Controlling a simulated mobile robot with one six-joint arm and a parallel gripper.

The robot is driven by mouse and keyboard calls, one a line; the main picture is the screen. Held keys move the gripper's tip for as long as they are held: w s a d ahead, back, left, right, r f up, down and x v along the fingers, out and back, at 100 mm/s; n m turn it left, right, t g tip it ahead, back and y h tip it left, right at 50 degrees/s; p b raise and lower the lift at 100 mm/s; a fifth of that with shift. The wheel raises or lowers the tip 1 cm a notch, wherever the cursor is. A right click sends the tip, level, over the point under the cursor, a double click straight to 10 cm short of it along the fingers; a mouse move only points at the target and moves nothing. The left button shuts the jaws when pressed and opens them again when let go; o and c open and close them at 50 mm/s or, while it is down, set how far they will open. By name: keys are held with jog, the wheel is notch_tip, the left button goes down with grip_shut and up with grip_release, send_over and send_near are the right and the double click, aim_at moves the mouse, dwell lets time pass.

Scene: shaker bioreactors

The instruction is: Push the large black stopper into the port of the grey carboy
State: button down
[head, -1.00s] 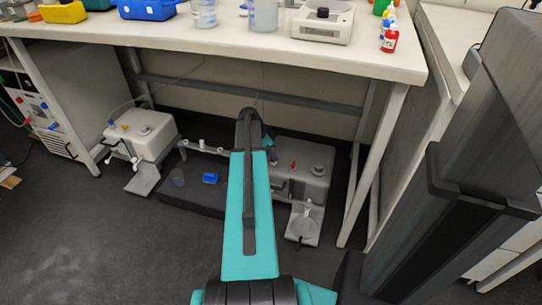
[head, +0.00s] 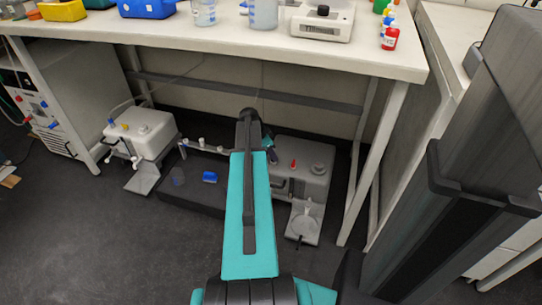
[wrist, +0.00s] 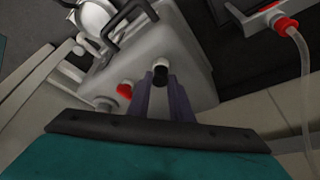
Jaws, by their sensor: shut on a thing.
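The grey carboy (head: 312,190) stands on the floor under the bench, right of my arm. It also fills the middle of the wrist view (wrist: 195,55), with a red plug (wrist: 125,89) and a grey cap (wrist: 104,104) on its top. My gripper (wrist: 160,82) is over the carboy's top, shut on the black stopper (wrist: 160,79), which shows between the two dark fingers with a pale end. I cannot tell whether the stopper touches the port; the port is hidden. In the head view my arm covers most of the gripper.
A low black tray (head: 195,199) with a blue box (head: 210,177) and small white pieces lies left of my arm. A second, whitish carboy (head: 150,141) stands further left. The bench top (head: 230,38) is overhead, with a leg (head: 375,165) to the right.

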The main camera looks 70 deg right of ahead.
jog(key=c, duration=1.5)
grip_release()
jog(key=p+v, duration=0.4)
jog(key=v, duration=0.9)
jog(key=shift+w+a+r, duration=0.1)
jog(key=shift+w+r, duration=0.1)
jog(key=shift+r, duration=0.05)
